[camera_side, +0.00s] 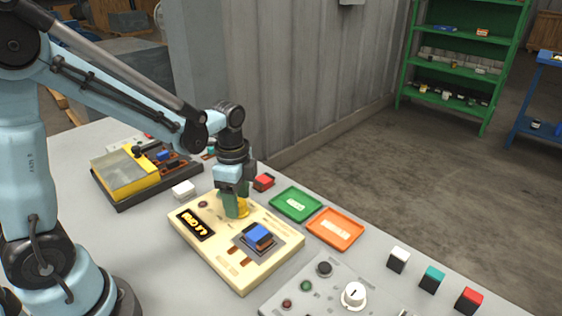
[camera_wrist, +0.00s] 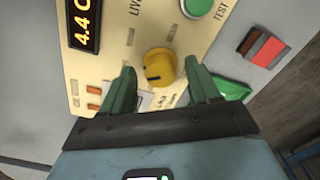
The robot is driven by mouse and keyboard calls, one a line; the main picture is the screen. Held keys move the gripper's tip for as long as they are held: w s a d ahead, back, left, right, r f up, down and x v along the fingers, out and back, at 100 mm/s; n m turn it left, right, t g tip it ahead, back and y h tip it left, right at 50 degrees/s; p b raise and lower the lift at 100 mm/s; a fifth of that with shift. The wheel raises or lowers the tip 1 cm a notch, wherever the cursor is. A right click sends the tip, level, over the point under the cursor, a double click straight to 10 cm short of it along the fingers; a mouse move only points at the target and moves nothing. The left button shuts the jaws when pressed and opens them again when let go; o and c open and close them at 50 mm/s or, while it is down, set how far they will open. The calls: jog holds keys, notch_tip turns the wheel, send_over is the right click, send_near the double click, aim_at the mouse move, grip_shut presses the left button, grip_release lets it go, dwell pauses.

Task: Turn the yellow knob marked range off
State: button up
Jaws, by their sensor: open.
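The yellow knob (camera_wrist: 160,66) sits on the cream panel (camera_wrist: 100,60), with a dark mark on its face in the wrist view. Its label is too small to read. In the side view the knob (camera_side: 243,210) shows only partly, behind and beside my green fingers. My gripper (camera_wrist: 160,72) is open, with one finger on each side of the knob in the wrist view. Small gaps show between fingers and knob; I cannot tell whether they touch. In the side view my gripper (camera_side: 235,205) points down, low over the cream panel (camera_side: 235,270).
The panel also bears a lit display (camera_side: 195,223), a blue rocker (camera_side: 258,235) and a green button (camera_wrist: 195,6). A red block (camera_side: 263,182), a green tray (camera_side: 296,205) and an orange tray (camera_side: 335,229) lie nearby. A grey control box (camera_side: 330,290) stands in front.

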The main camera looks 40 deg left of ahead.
jog(key=c, duration=1)
jog(key=shift+c, duration=0.2)
jog(key=shift+n, duration=0.4)
jog(key=n, duration=1.1)
jog(key=shift+d, duration=0.1)
jog(key=o, duration=1)
